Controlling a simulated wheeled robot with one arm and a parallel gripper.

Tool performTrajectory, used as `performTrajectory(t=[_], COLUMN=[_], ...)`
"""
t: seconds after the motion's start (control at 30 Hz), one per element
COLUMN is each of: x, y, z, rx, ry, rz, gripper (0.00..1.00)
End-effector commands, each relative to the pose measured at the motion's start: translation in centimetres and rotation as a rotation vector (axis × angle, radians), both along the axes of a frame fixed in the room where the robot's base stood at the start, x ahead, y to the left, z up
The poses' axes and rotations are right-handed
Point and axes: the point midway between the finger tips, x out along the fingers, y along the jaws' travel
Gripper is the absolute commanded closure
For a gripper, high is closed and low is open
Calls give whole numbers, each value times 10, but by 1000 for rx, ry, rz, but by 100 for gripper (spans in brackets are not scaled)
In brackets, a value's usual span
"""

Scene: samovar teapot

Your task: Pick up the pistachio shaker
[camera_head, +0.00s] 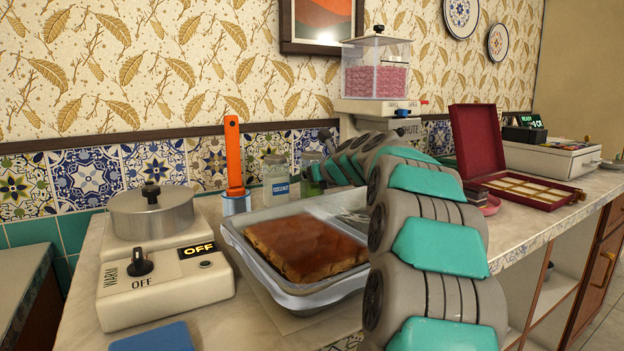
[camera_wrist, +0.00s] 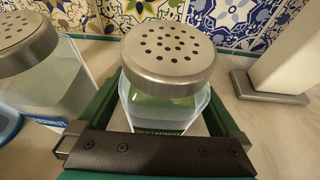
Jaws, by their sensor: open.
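The pistachio shaker (camera_wrist: 165,95) is a clear jar with a perforated metal lid and pale green contents, upright in the wrist view. In the head view it (camera_head: 311,160) shows partly behind my arm, beside the coconut shaker. My gripper (camera_wrist: 165,84) is open, with a green finger on the left and right sides of the jar. The jar stands between the fingers; I cannot tell whether either touches it. A dark bar of my gripper hides the jar's lower front.
The coconut shaker (camera_head: 277,182) stands close on the left, also in the wrist view (camera_wrist: 45,80). A tiled wall (camera_wrist: 235,22) is close behind. A white post with a metal base (camera_wrist: 285,70) stands right. A baking tray (camera_head: 262,275) lies in front.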

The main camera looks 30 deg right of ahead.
Motion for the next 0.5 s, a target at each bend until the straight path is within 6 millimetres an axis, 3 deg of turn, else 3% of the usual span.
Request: performTrajectory(t=[0.17,0.5], x=[0,0], y=[0,0], z=[1,1], rx=[0,0], ry=[-1,-1], rz=[-1,-1], gripper=[0,38])
